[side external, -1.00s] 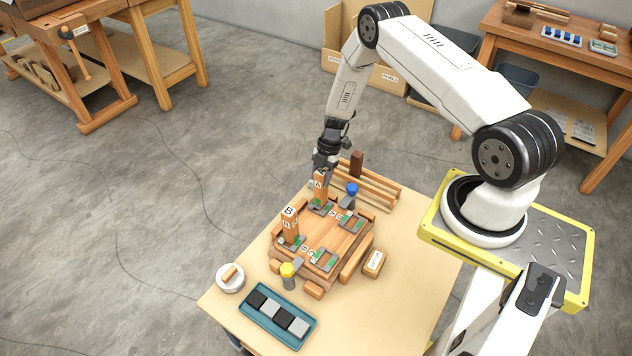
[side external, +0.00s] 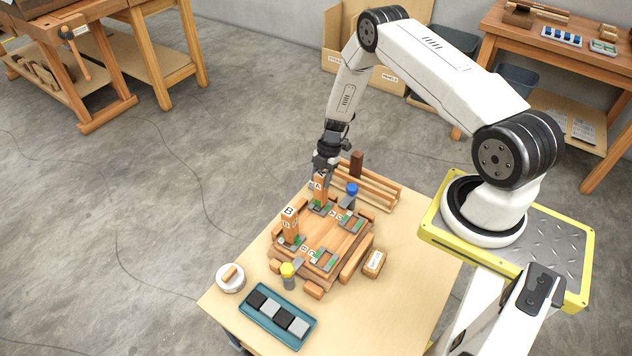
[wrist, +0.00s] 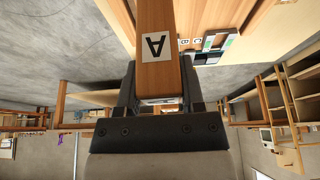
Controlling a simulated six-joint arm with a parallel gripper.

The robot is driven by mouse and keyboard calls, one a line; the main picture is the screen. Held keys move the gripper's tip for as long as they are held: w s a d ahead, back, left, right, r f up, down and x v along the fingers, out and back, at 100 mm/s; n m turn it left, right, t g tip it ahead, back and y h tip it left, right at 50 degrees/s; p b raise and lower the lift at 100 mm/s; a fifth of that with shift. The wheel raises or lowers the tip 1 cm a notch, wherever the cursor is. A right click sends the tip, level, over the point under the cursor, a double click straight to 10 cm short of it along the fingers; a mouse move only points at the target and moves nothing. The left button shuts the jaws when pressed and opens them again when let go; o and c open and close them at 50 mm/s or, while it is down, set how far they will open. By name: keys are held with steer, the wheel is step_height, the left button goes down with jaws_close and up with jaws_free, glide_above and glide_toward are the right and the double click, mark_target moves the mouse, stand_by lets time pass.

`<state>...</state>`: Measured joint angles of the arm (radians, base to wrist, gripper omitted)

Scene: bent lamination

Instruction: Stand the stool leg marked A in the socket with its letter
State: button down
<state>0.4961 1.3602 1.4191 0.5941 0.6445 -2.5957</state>
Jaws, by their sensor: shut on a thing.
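The stool leg marked A (side external: 320,188) is an orange-brown wooden block with a white letter label. It stands about upright at the back corner of the wooden stool seat (side external: 326,238). My gripper (side external: 322,170) is shut on its upper end; in the wrist view the leg (wrist: 156,62) sits between the fingers. The leg's foot is at the back socket (side external: 321,208); I cannot tell how deep it sits or read that socket's letter. The leg marked B (side external: 290,226) stands at the left corner. Other sockets (side external: 351,221) with green marks show at the right and front.
A slatted wooden rack (side external: 372,186) stands behind the seat. A blue-capped bottle (side external: 351,194) and a yellow-capped bottle (side external: 288,275) are close to the seat. A teal tray (side external: 278,315), a white dish (side external: 230,278) and a small labelled box (side external: 374,263) lie around it. The table's right front is clear.

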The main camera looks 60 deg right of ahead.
steer(key=shift+f, duration=0.35)
stand_by(0.8)
jaws_free()
stand_by(0.5)
steer(key=shift+r, duration=3.5)
steer(key=shift+r, duration=0.1)
